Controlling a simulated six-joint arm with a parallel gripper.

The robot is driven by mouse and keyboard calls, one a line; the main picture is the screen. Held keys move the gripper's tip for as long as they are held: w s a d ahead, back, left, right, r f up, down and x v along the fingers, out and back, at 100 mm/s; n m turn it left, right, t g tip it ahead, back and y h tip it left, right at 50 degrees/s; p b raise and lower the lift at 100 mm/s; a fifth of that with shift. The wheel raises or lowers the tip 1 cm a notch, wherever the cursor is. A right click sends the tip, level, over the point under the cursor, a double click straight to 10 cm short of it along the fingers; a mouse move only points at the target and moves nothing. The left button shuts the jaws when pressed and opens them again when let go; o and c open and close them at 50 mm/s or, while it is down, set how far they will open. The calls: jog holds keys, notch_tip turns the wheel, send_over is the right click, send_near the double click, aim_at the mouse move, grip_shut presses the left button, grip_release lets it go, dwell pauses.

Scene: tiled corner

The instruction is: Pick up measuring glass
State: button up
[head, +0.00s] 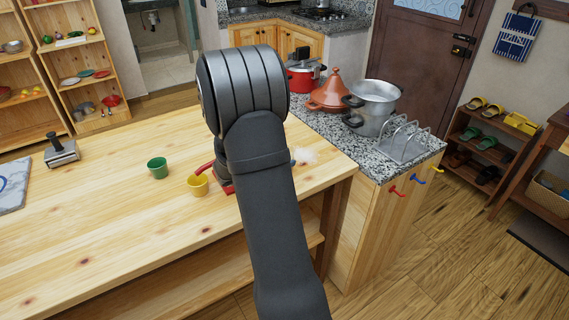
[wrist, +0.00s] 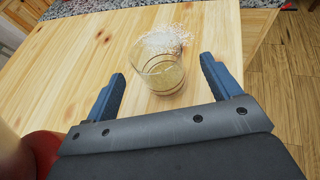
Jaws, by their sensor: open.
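The measuring glass (wrist: 163,75) is a clear cup with faint lines around it, standing upright on the wooden table (wrist: 60,75) in the wrist view. My gripper (wrist: 160,75) is open, with its two blue fingers spread to the left and right of the glass. The glass appears between or just beyond the fingertips, and I see no contact. In the head view my arm hides the gripper and most of the glass's surroundings; a blue fingertip (head: 293,163) shows at the arm's right edge.
A whitish speckled patch (wrist: 168,39) lies behind the glass. A red object (wrist: 38,155) is at lower left of the wrist view. A yellow cup (head: 198,186) and a green cup (head: 157,168) stand left of my arm. The granite counter (head: 345,150) with pots adjoins the table at right.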

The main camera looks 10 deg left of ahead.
jog(key=x, duration=0.5)
jog(key=shift+a+f, duration=0.1)
jog(key=shift+a, duration=0.05)
jog(key=c, duration=1.2)
jog(key=shift+o, duration=0.2)
